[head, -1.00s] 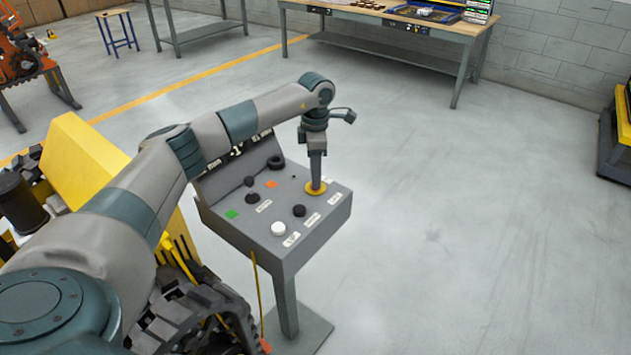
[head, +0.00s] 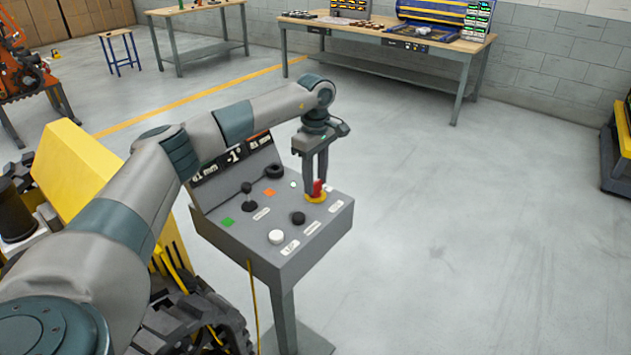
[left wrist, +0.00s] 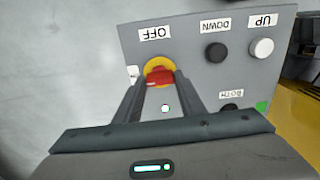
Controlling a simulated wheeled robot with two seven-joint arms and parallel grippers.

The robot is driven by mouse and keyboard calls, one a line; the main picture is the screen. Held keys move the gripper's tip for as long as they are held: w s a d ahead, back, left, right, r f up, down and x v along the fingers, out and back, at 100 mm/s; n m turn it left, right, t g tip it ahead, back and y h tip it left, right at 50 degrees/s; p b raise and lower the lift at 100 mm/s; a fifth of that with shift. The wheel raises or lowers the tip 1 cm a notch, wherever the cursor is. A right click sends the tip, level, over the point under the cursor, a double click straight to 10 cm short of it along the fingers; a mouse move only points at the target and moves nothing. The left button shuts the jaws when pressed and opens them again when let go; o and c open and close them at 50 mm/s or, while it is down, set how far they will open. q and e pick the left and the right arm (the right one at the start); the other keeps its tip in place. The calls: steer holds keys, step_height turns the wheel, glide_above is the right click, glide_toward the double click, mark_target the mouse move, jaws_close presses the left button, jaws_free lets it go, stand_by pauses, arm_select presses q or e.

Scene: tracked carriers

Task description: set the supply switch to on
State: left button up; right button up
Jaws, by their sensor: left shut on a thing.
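The supply switch, a red knob on a yellow ring (head: 316,198), sits near the right corner of the grey control box (head: 325,235). The left wrist view shows the red knob (left wrist: 158,78) with the OFF label (left wrist: 155,33) beside it; a small tag on its other side is mostly hidden. My left gripper (head: 315,187) points down at the box, turned so that both fingers show. Its fingers (left wrist: 160,84) are shut on the red knob, one on each side. My right gripper is in neither view.
The box also carries a white UP button (head: 276,236), a black DOWN button (head: 298,218) and a black lever (head: 247,190). A small lit dot (left wrist: 165,108) shows near the knob.

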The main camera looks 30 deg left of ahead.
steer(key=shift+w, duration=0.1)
arm_select(q)
steer(key=shift+r, duration=0.1)
steer(key=o, duration=1)
steer(key=shift+o, duration=0.2)
steer(key=shift+r, duration=0.5)
step_height(320, 180, up, 9)
steer(key=b, duration=0.2)
step_height(320, 180, up, 6)
steer(key=r, duration=0.1)
glide_above(316, 182)
steer(key=shift+s+r+b, duration=0.15)
steer(key=shift+s+b, duration=0.05)
steer(key=shift+b, duration=0.25)
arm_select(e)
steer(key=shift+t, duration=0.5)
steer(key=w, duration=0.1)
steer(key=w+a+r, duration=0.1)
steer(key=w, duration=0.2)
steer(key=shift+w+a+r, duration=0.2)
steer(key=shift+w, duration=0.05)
